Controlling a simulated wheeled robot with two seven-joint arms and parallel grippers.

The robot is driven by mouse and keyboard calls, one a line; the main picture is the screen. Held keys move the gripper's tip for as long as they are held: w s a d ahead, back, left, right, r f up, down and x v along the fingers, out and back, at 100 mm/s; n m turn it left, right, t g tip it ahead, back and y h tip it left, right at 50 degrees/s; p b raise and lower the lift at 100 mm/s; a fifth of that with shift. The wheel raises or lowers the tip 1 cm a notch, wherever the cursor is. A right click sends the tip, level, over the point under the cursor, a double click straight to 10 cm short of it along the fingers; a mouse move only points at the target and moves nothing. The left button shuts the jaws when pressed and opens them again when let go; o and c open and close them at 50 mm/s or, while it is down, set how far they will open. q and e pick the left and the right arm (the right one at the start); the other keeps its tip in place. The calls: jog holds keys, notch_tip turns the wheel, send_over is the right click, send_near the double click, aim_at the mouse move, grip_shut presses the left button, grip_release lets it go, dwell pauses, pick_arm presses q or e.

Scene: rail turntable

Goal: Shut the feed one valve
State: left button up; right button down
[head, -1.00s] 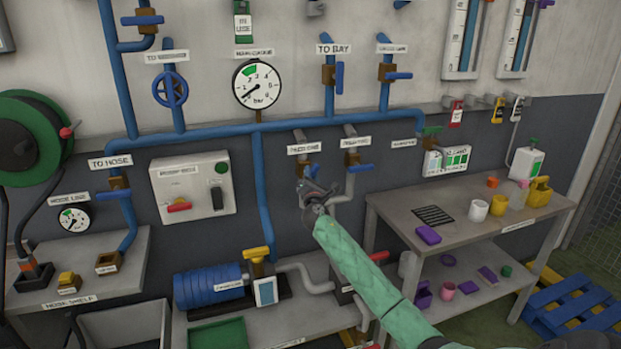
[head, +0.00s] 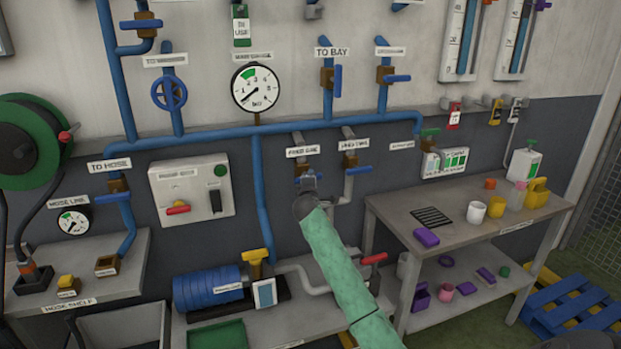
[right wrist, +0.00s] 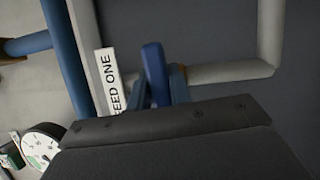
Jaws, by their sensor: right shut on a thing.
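The feed one valve's blue handle (head: 309,180) is below the "FEED ONE" label (head: 303,151) on the wall pipes. The handle (right wrist: 155,73) also shows up close in the right wrist view, beside the label (right wrist: 109,82). My right gripper (head: 308,187) reaches it from below on a green-sleeved arm. In the right wrist view its fingers (right wrist: 158,92) are shut on the handle, one on each side. The gripper's dark body hides the lower part of the valve, and the handle's exact angle is hard to tell. My left gripper is not in view.
The feed two valve (head: 357,170) is close on the right, its blue handle crosswise. A red-handled valve (head: 374,259) is below. A pump (head: 208,289) is at lower left, and a workbench (head: 385,209) with cups is at right.

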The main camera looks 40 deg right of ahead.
jog(key=shift+f+m, duration=0.1)
jog(key=shift+m, duration=0.3)
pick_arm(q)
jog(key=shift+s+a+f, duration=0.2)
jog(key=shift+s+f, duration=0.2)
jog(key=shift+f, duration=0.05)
pick_arm(e)
jog(key=c, duration=1.3)
grip_release()
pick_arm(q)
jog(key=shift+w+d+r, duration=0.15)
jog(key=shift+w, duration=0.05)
pick_arm(e)
jog(key=shift+s+a, duration=0.1)
jog(key=shift+s, duration=0.1)
jog(key=shift+s+a+f, duration=0.15)
jog(key=shift+s+a, duration=0.1)
jog(key=shift+s, duration=0.05)
pick_arm(q)
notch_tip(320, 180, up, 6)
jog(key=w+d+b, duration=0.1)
jog(key=b, duration=0.1)
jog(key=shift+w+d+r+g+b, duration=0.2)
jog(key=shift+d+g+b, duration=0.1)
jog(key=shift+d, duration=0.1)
pick_arm(e)
jog(key=shift+v, duration=3.3)
